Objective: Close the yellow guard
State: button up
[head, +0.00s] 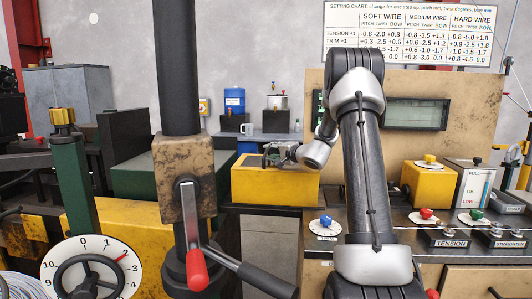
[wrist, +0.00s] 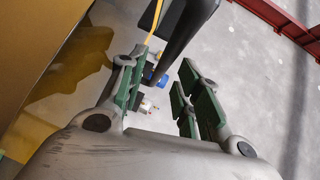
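A yellow box-like cover (head: 275,187), which looks like the guard, stands at the middle of the head view. My gripper (head: 271,155) is at its upper edge; contact cannot be told. In the wrist view my gripper (wrist: 160,95) is open, with green finger pads apart. A dark bar (wrist: 182,35) runs in the gap between the pads or beyond it; its depth is unclear. A large yellow surface (wrist: 38,45) fills the left of the wrist view, beside the left finger. Whether the guard is open or closed is not clear.
A black column with a red-tipped lever (head: 196,268) stands left of the guard, and a numbered dial (head: 92,250) at lower left. A blue drum (head: 234,101) and a pot (head: 277,102) stand behind. A bench with colored knobs and another yellow box (head: 428,187) is at right.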

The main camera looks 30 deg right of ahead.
jog(key=shift+x, duration=1.8)
jog(key=shift+c, duration=0.4)
grip_shut()
